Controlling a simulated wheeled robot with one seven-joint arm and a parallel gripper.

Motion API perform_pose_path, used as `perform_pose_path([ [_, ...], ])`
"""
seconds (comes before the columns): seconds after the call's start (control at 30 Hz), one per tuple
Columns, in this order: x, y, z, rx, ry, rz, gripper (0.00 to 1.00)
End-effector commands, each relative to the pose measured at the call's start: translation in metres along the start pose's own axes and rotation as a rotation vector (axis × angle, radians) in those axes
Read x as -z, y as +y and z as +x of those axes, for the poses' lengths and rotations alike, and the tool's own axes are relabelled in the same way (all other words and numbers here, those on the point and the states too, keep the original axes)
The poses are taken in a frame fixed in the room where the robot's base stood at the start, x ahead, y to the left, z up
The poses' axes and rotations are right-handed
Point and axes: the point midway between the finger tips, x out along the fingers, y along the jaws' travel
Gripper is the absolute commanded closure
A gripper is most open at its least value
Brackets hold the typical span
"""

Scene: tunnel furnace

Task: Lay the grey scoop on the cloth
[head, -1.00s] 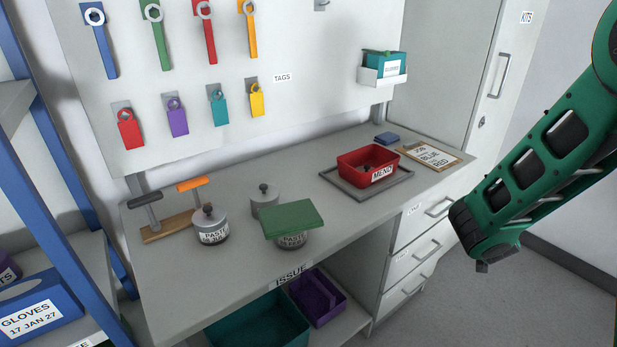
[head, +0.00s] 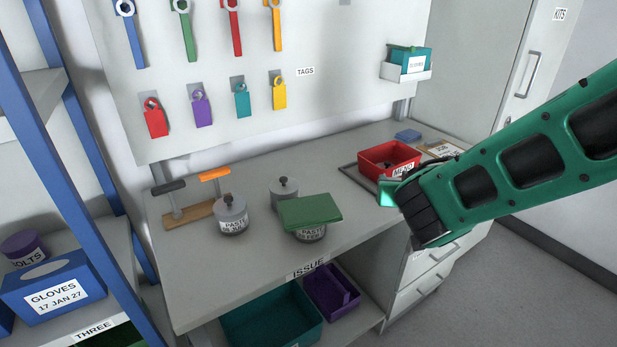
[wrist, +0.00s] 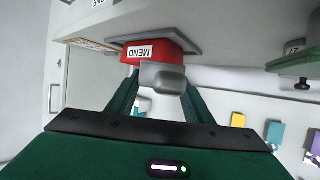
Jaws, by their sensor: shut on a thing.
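My gripper (head: 388,192) is at the front of the bench, beside the red MEND bin, with its fingers pointing left in the head view. In the wrist view the fingers (wrist: 163,92) are shut on a smooth grey piece, which looks like the grey scoop (wrist: 163,77). The scoop's full shape is hidden there, and I cannot make it out in the head view. A flat green piece, likely the cloth (head: 310,210), lies on top of a paste jar (head: 311,234). It is left of my gripper and apart from it.
The red MEND bin (head: 370,168) on its grey tray is right beside my gripper. Two lidded jars (head: 232,216) (head: 284,192) and a wooden rack (head: 190,214) with handled tools stand left of the cloth. The bench's front left is clear. A blue shelf post (head: 60,160) stands far left.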

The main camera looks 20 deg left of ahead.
Motion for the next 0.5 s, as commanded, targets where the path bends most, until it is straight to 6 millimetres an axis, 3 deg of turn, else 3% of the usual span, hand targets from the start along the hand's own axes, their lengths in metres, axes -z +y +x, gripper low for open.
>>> perform_pose_path([
  [0.03, 0.005, -0.029, -0.009, 0.047, 0.003, -0.015, 0.79],
  [0.2, 0.014, -0.106, -0.043, 0.178, 0.004, -0.070, 0.79],
  [0.33, 0.017, -0.153, -0.069, 0.261, 0.003, -0.107, 0.79],
  [0.5, 0.019, -0.190, -0.093, 0.330, 0.003, -0.139, 0.79],
])
